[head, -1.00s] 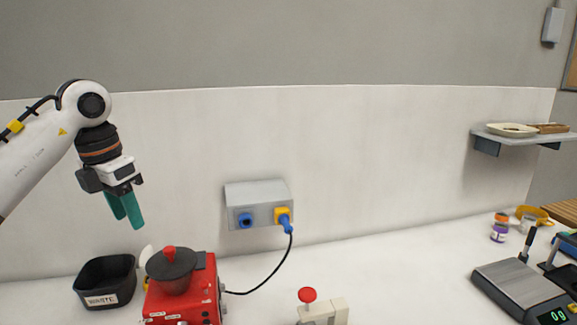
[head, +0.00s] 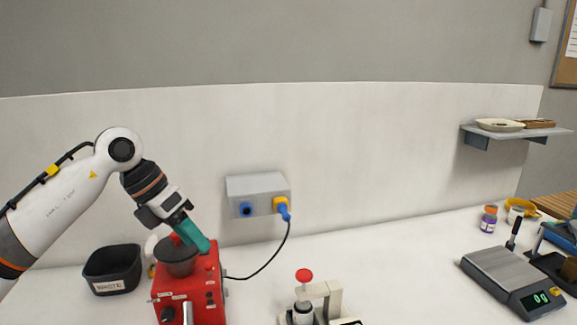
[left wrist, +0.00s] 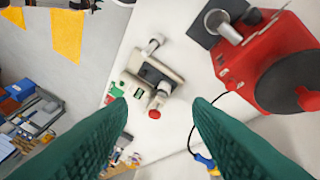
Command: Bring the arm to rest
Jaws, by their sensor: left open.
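My left gripper (head: 202,244) has green fingers and hangs tilted, its fingertips pointing down and to the right. In the head view it overlaps the top of the red machine (head: 203,290) with the dark lid (head: 176,258); I cannot tell whether it touches. In the left wrist view my left gripper (left wrist: 161,103) is open with nothing between its fingers. There the red machine (left wrist: 240,62) lies to the right of the fingers. My right gripper is not in view.
A black waste bin (head: 112,271) stands left of the red machine. A socket box (head: 257,194) with a plugged cable is on the wall. A beige device with a red knob (head: 304,275) stands at front centre. A scale (head: 505,274) stands at right. The counter between is clear.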

